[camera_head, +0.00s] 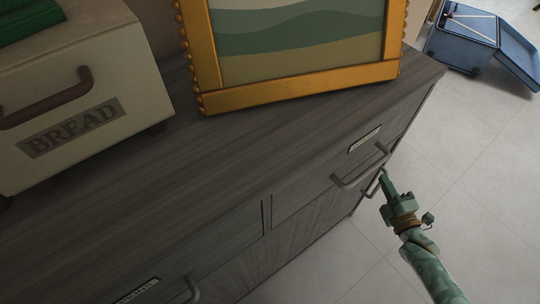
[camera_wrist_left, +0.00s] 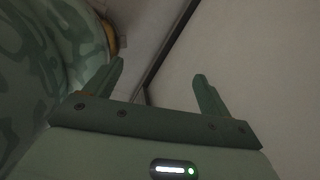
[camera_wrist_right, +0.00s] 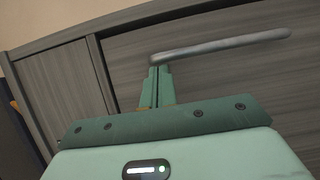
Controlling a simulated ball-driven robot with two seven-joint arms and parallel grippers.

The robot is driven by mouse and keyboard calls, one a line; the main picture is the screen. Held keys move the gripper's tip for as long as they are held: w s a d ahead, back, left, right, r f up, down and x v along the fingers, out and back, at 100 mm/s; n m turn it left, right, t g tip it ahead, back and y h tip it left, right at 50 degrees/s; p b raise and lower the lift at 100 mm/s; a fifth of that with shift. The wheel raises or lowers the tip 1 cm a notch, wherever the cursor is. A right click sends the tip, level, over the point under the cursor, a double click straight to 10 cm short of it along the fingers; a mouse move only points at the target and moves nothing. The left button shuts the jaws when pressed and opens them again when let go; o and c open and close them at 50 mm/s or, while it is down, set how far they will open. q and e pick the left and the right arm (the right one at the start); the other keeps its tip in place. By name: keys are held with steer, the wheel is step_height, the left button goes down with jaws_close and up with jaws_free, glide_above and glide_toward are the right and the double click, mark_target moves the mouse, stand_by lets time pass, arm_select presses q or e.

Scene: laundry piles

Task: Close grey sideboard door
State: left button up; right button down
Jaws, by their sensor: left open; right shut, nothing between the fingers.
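The grey sideboard (camera_head: 200,185) has wood-grain fronts and fills the middle of the head view. A drawer handle (camera_head: 358,168) sits near its right end. A second handle (camera_head: 374,184) shows just below it, partly hidden. My right gripper (camera_head: 384,178) is shut and empty, its tips close to this lower handle. In the right wrist view its fingers (camera_wrist_right: 155,84) point at a grey front, by the left end of a bar handle (camera_wrist_right: 220,46); contact cannot be told. How far any door stands open is unclear. My left gripper (camera_wrist_left: 158,88) is open and empty.
On the sideboard top stand a cream bread box (camera_head: 85,100) and a gold-framed picture (camera_head: 300,92). A blue container (camera_head: 465,35) with an open lid or flap is on the floor at top right. Pale tiled floor (camera_head: 480,190) right of the sideboard is clear.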

arm_select(q)
steer(key=shift+w+d+r, duration=0.15)
steer(key=shift+w+r, duration=0.2)
steer(key=shift+w, duration=0.05)
arm_select(e)
steer(key=shift+w+d+r, duration=0.1)
steer(key=shift+w+d, duration=0.3)
steer(key=shift+d, duration=0.25)
steer(key=shift+d+r, duration=0.1)
steer(key=shift+r, duration=0.05)
